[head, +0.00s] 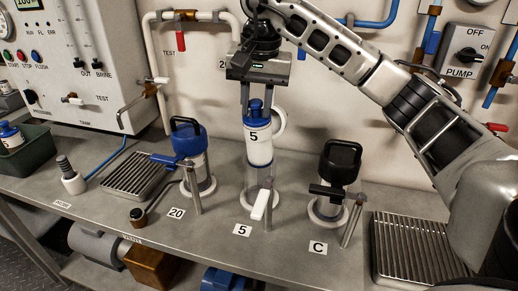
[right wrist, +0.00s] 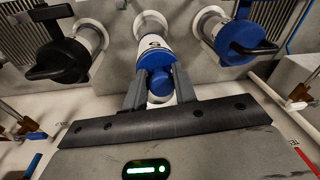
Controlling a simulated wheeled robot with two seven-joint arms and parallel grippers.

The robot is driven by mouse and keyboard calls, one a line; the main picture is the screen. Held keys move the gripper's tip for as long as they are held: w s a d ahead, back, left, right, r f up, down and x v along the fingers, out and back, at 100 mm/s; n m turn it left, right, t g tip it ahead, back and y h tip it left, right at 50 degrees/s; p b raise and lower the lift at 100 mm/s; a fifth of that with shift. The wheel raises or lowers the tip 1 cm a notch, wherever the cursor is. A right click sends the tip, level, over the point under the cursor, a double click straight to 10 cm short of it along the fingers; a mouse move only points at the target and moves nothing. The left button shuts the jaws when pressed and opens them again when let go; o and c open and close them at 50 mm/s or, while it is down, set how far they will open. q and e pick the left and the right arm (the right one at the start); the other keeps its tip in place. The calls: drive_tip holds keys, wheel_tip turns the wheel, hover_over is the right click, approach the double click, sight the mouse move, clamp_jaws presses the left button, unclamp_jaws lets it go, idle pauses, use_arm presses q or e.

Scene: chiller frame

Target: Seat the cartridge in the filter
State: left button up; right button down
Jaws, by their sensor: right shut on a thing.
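The white cartridge (head: 258,148), marked 5 and topped with a blue cap, stands upright in the middle of the head view. My right gripper (head: 256,103) comes from above and is shut on its blue cap. In the right wrist view, the blue cap (right wrist: 161,82) shows between the two fingers. The clear filter housing (head: 256,182) behind label 5 is directly below, without a lid on it. The cartridge's lower end is at the housing's mouth; I cannot tell how far inside it is. My left gripper is not in view.
A blue-lidded filter (head: 189,138) stands left behind label 20, and a black-lidded filter (head: 340,165) right behind label C. A white lever (head: 261,204) stands in front of the middle housing. Drain grates (head: 135,176) lie at both sides. A green bin (head: 30,148) is far left.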

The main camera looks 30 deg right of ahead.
sight(259, 144)
drive_tip(key=shift+g, duration=0.7)
drive_tip(key=f, duration=0.8)
drive_tip(key=shift+s+d, duration=0.3)
drive_tip(key=shift+s, duration=0.1)
wheel_tip(259, 144, down, 3)
drive_tip(key=shift+s+r, duration=0.1)
drive_tip(key=shift+w+d+f, duration=0.3)
drive_tip(key=shift+w+f, duration=0.25)
drive_tip(key=shift+w, duration=0.1)
drive_tip(key=shift+w+d+f, duration=0.25)
drive_tip(key=shift+w+f, duration=0.25)
drive_tip(key=shift+w, duration=0.1)
drive_tip(key=c, duration=1.2)
unclamp_jaws()
drive_tip(key=shift+s+a+r, duration=0.1)
drive_tip(key=shift+s+r, duration=0.2)
drive_tip(key=shift+r, duration=0.05)
drive_tip(key=shift+o, duration=0.2)
drive_tip(key=shift+s+r, duration=0.1)
drive_tip(key=shift+w, duration=0.3)
drive_tip(key=shift+s+a+r, duration=0.1)
drive_tip(key=shift+s+r, duration=0.05)
drive_tip(key=shift+r, duration=0.45)
wheel_tip(259, 144, up, 11)
drive_tip(key=shift+f+p, duration=0.15)
drive_tip(key=shift+p, duration=0.3)
drive_tip(key=shift+r, duration=0.25)
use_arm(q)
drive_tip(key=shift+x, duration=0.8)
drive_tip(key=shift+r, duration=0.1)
